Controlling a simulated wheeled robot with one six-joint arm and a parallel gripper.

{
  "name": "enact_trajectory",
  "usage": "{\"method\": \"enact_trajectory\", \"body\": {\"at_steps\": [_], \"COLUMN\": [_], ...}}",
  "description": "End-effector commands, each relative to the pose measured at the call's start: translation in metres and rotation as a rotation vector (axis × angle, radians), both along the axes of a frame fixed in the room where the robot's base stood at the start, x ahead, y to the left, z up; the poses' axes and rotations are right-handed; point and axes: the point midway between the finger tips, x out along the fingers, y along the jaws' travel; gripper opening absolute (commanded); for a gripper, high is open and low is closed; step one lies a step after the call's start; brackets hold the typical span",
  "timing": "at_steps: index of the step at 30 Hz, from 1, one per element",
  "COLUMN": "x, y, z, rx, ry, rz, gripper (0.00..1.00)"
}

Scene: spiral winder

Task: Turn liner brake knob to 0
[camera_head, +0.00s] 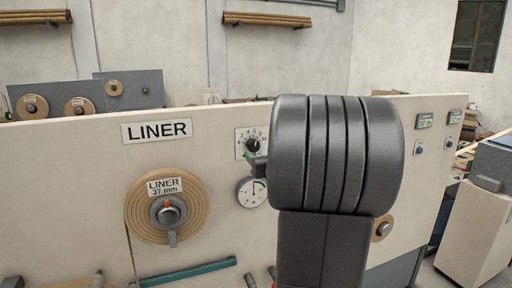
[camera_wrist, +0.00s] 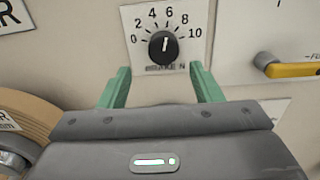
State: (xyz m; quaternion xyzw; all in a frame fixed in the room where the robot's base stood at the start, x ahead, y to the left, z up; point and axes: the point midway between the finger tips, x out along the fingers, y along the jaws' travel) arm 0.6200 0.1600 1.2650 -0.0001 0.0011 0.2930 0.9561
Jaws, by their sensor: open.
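The liner brake knob (camera_wrist: 163,47) is a round black knob on a white dial plate (camera_wrist: 193,13) marked 0 to 10. Its white pointer line stands nearly upright, between the 4 and the 6. My gripper (camera_wrist: 160,70) is open in the wrist view, with one green finger below left of the knob and one below right. Nothing is between the fingers, and they appear apart from the knob. In the head view the knob (camera_head: 252,146) shows just left of my dark wrist, which hides most of the gripper.
A round gauge (camera_head: 252,192) sits below the dial. The liner roll (camera_head: 137,208) hangs left of it under a LINER sign (camera_head: 157,130). A yellow-handled lever (camera_wrist: 292,70) is right of the dial in the wrist view. The panel around the knob is flat.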

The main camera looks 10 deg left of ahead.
Motion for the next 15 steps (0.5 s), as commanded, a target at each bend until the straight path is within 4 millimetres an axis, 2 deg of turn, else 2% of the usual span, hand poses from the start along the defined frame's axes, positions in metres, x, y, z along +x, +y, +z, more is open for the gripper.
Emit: {"method": "enact_trajectory", "body": {"at_steps": [6,15], "x": [0.031,0.05], "y": [0.022,0.034], "z": [0.001,-0.001], "rx": [-0.001,-0.001], "ry": [0.002,0.001], "rz": [0.001,0.0], "gripper": [0.59,0.59]}}
